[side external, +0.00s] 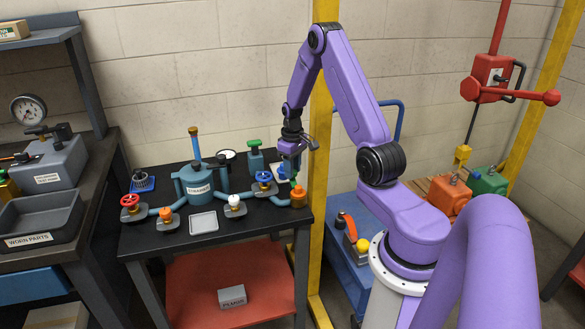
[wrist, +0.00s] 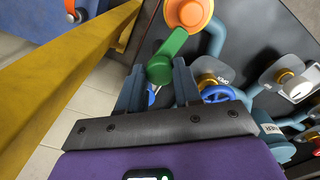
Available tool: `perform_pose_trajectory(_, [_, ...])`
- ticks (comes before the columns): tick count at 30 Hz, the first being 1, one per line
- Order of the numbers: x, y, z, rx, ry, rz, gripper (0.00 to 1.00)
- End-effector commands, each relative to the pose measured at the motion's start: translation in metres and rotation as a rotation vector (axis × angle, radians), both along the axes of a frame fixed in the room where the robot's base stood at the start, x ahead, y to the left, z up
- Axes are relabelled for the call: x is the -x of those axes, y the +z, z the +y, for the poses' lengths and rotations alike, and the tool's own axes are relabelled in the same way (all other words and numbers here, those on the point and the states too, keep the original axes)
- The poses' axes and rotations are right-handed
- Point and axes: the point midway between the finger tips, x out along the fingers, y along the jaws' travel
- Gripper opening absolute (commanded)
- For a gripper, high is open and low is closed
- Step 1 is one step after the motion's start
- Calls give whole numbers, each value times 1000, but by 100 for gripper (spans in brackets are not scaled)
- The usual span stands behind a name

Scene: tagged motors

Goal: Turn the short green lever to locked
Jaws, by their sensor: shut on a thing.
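The short green lever (wrist: 167,56) is attached to an orange valve body (wrist: 188,10) at the top of the wrist view. The orange valve (side external: 298,197) also shows at the bench's right end in the side view, with a bit of green above it. My gripper (wrist: 158,82) has its two blue-grey fingers on either side of the lever's rounded free end and is shut on it. In the side view my gripper (side external: 294,178) reaches down from above the valve and hides most of the lever. I cannot read a locked mark.
The dark bench (side external: 262,231) holds a blue strainer (side external: 187,186), a blue-wheel valve (side external: 264,181), a white-knob valve (side external: 235,205) and a green-topped valve (side external: 254,158). A yellow post (side external: 319,140) stands close beside the bench's right edge. A pale tray (side external: 204,222) lies in front.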

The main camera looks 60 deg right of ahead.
Motion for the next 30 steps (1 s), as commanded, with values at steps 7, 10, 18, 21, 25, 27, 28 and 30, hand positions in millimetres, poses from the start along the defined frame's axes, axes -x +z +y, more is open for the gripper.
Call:
perform_pose_trajectory(7, [-1,1,0,2,101,-3,3])
perform_pose_trajectory(10, [-1,1,-1,2,123,-3,3])
perform_pose_trajectory(18, [-1,1,-1,2,143,-3,3])
perform_pose_trajectory(21, [-1,1,-1,2,143,-3,3])
perform_pose_trajectory(25, [-1,1,-1,2,143,-3,3])
perform_pose_trajectory(27, [-1,1,0,2,143,-3,50])
perform_pose_trajectory(28, [-1,1,0,2,143,-3,59])
perform_pose_trajectory(30, [-1,0,0,2,142,-2,59])
